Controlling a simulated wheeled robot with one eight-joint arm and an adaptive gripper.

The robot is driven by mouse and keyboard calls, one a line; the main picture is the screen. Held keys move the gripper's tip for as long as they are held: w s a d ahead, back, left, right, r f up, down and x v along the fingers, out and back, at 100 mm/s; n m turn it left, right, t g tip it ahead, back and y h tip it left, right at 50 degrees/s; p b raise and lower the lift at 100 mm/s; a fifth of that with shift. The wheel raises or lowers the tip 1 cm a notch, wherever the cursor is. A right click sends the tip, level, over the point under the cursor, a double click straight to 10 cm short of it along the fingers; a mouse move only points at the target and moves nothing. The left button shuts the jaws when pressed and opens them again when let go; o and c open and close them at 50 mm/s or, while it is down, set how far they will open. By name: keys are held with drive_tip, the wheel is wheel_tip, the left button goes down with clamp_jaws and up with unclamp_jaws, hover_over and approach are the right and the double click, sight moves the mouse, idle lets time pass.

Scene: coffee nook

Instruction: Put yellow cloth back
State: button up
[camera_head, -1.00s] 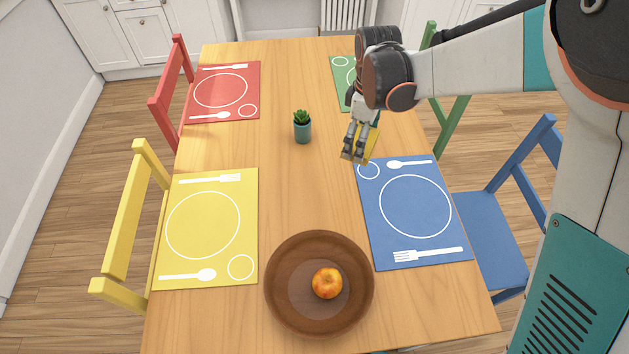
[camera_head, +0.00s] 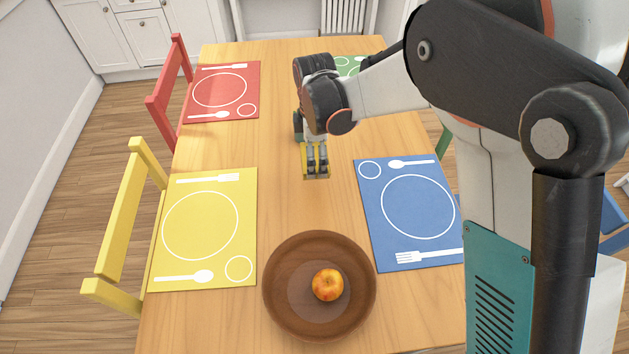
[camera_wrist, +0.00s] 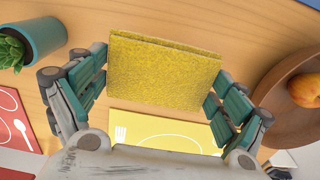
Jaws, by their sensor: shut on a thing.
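My gripper (camera_head: 316,172) is shut on the yellow cloth (camera_wrist: 163,73), a folded textured piece held between the two fingers in the wrist view. In the head view only a yellow strip of the cloth (camera_head: 304,160) shows around the fingers, above the middle of the wooden table. The gripper is between the yellow placemat (camera_head: 247,200) and the blue placemat (camera_head: 372,225), beyond the brown bowl. The yellow placemat also shows below the cloth in the wrist view (camera_wrist: 190,130).
A brown bowl (camera_head: 280,300) holding an apple (camera_head: 328,285) stands at the near side. A potted plant (camera_head: 298,125) is partly hidden behind my gripper. Red (camera_head: 195,95) and green (camera_head: 345,70) placemats lie at the far end. The table between the yellow and blue placemats is clear.

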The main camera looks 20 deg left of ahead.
sight(315, 185)
wheel_tip(315, 185, down, 10)
drive_tip(key=b, duration=0.3)
drive_tip(key=shift+f, duration=0.1)
drive_tip(key=o, duration=0.6)
drive_tip(key=shift+o, duration=0.7)
wheel_tip(315, 185, up, 12)
drive_tip(key=p, duration=0.4)
